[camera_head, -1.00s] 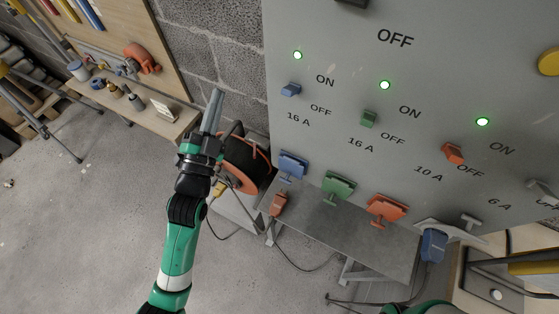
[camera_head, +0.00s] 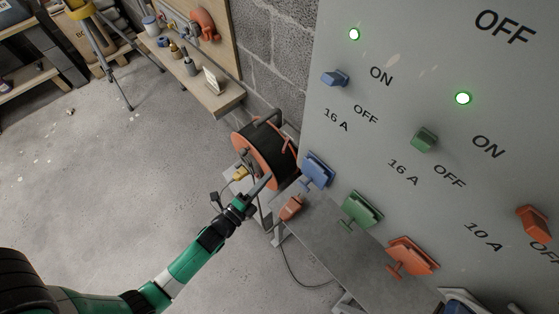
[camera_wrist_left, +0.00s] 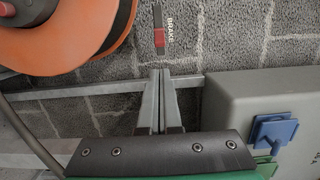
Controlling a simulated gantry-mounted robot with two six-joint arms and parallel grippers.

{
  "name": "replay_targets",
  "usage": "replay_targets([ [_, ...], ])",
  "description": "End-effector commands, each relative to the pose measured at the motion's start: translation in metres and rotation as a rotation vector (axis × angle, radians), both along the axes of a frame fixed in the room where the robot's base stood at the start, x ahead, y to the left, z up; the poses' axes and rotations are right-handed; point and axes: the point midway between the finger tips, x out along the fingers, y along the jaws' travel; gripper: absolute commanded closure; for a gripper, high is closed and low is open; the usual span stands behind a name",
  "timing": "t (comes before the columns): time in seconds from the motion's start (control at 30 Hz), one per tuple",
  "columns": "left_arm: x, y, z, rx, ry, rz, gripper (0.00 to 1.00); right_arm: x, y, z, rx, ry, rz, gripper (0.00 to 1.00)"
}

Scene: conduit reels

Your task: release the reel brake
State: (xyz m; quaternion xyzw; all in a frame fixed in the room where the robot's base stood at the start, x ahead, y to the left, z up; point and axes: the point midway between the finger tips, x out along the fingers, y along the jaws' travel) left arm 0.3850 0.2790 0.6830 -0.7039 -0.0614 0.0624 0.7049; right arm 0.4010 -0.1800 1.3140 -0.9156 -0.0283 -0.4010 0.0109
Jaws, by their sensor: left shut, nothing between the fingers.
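The cable reel (camera_head: 257,155) has orange flanges and stands against the wall beside the grey panel. Its orange flange (camera_wrist_left: 60,55) fills the upper left of the left wrist view. To its right there is a narrow dark strip with a red block (camera_wrist_left: 159,38), beside a label reading BRAKE (camera_wrist_left: 171,30). My left gripper (camera_head: 268,180) is shut and empty, pointing at the lower part of the reel. In the left wrist view its fingertips (camera_wrist_left: 161,72) lie just below the red block. I cannot tell whether they touch it. My right gripper is out of view.
The grey panel (camera_head: 400,70) with switches fills the right. An orange connector (camera_head: 290,208) lies by the reel. A workbench (camera_head: 221,98) stands behind.

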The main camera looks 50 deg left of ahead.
Motion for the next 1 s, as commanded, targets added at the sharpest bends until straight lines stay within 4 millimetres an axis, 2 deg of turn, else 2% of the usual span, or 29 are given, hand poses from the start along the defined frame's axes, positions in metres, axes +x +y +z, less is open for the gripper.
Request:
replay_targets([
  [0.5,0.084,0.015,-0.001,-0.002,-0.002,0.000,1.00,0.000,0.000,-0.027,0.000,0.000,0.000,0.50],
  [0.7,0.096,0.017,0.000,-0.001,-0.001,-0.001,1.00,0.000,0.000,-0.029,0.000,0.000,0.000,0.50],
  [1.0,0.096,0.017,0.000,-0.001,-0.001,-0.001,1.00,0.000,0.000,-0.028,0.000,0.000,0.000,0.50],
])
